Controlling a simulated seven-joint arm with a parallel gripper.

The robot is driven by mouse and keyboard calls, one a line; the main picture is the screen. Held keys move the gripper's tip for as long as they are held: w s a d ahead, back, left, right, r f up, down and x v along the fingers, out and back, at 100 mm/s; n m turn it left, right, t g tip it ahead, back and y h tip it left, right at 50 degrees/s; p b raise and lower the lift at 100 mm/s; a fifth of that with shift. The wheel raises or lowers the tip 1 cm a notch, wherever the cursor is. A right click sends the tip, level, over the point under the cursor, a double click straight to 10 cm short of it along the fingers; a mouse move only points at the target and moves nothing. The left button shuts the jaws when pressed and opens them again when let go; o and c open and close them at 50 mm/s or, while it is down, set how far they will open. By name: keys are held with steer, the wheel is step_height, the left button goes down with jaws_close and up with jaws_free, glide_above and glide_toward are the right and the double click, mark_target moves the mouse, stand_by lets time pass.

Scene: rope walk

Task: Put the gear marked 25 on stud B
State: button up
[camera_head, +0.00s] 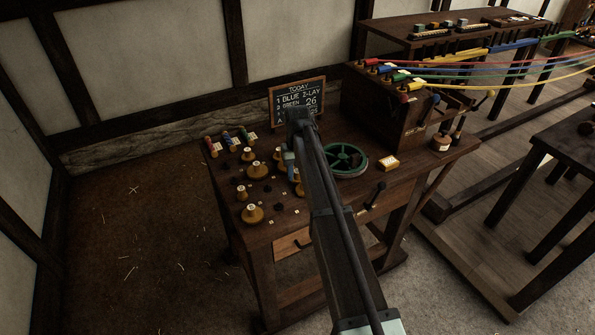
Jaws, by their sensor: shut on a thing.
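My gripper (292,172) points down over the middle of the wooden bench, largely behind my own arm. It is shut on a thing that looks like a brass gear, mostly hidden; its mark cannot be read. Several brass gears with pale tops stand on the bench's left part, among them a large gear (253,213), a small gear (241,193) and a wide gear (257,170). Their numbers are too small to read. Small pale labels and dark round spots lie among them; I cannot tell which stud is B.
Coloured bobbins (229,141) stand at the back left. A chalkboard (298,98) stands at the back. A dark wooden rope stand (400,105) rises at the right.

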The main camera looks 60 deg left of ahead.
steer(key=shift+f, duration=0.2)
steer(key=o, duration=1)
steer(key=shift+o, duration=0.2)
steer(key=shift+r, duration=0.1)
steer(key=shift+r, duration=3.95)
